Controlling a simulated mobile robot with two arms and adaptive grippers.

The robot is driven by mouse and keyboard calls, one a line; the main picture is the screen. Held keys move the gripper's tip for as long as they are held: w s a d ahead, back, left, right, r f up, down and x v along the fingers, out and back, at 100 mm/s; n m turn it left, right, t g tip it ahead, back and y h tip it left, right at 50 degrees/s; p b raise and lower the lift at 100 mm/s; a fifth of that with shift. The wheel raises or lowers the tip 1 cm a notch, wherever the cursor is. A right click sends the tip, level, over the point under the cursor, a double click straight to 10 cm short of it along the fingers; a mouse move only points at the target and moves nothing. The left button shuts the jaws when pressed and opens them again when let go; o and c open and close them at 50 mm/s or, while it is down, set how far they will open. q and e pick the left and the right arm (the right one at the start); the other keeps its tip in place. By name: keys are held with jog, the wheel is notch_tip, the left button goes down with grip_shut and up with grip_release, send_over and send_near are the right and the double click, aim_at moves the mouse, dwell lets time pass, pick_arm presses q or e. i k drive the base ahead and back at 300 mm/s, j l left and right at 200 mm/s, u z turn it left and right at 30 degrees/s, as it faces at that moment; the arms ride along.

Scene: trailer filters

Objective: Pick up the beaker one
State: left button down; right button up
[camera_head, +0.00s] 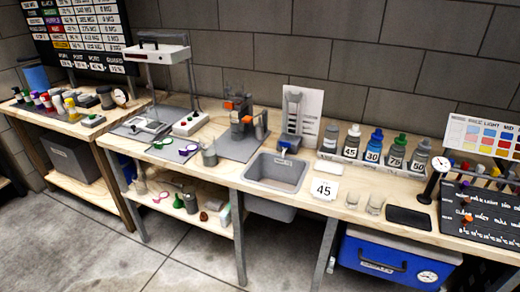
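Two small clear glass vessels that look like beakers stand upright side by side on the wooden bench, right of the sink. The right beaker (375,205) is close to a dark mat. I see no label telling which is beaker one. Neither of my grippers is in view.
A grey sink (277,172) is set into the bench. Several numbered bottles (373,146) stand behind the beakers. A black mat (408,218) and an upright dial gauge (433,178) are to their right. A blue cooler (385,262) is below.

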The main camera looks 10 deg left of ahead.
aim_at(209, 151)
jog(key=i+j+z, duration=0.2)
jog(key=j+z, duration=0.25)
jog(key=i+j+z, duration=0.1)
jog(key=j+z, duration=0.35)
jog(key=j, duration=0.3)
jog(key=j+z, duration=0.45)
jog(key=j, duration=0.2)
